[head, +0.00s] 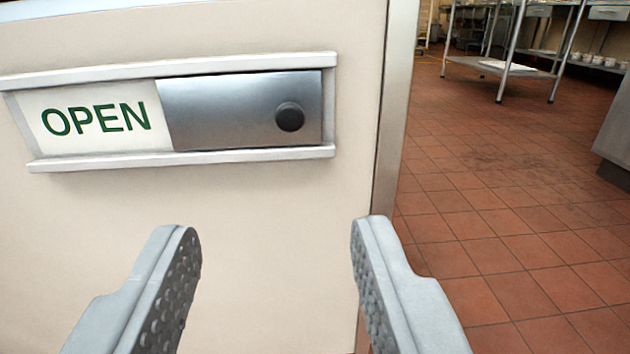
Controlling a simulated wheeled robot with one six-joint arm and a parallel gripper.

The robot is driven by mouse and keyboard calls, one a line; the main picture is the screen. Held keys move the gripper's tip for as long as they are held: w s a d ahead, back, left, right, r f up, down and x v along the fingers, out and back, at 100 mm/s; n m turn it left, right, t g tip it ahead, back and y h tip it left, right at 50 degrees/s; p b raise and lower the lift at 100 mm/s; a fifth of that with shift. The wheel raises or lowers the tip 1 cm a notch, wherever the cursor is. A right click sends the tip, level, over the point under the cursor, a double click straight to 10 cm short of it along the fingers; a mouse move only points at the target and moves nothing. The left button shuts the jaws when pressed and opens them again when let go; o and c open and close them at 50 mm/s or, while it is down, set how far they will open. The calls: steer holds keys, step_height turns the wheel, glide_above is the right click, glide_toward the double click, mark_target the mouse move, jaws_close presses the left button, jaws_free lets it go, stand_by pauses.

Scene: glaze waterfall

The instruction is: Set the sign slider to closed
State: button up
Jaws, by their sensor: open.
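The sign frame (190,158) is fixed on a cream panel, with rails above and below. Its left part shows the word OPEN (96,120) in green on white. The metal slider plate (220,113) sits at the right end of the frame and covers that part of the sign. A dark round knob (289,117) stands on the plate's right side. My gripper (274,232) is open and empty, below the sign in the picture. Its two fingers are wide apart, and the knob lies above the gap, nearer the right finger. Nothing touches the knob.
The cream panel (270,200) ends at a metal edge strip (395,105) right of the sign. Beyond it is an open red tiled floor (500,210). A metal table (510,68) and shelving stand at the far back, and a grey cabinet (615,130) is at the right edge.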

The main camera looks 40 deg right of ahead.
steer(key=f, duration=0.1)
glide_toward(288, 118)
steer(key=x, duration=0.8)
steer(key=shift+d, duration=0.1)
steer(key=shift+c, duration=0.2)
jaws_close()
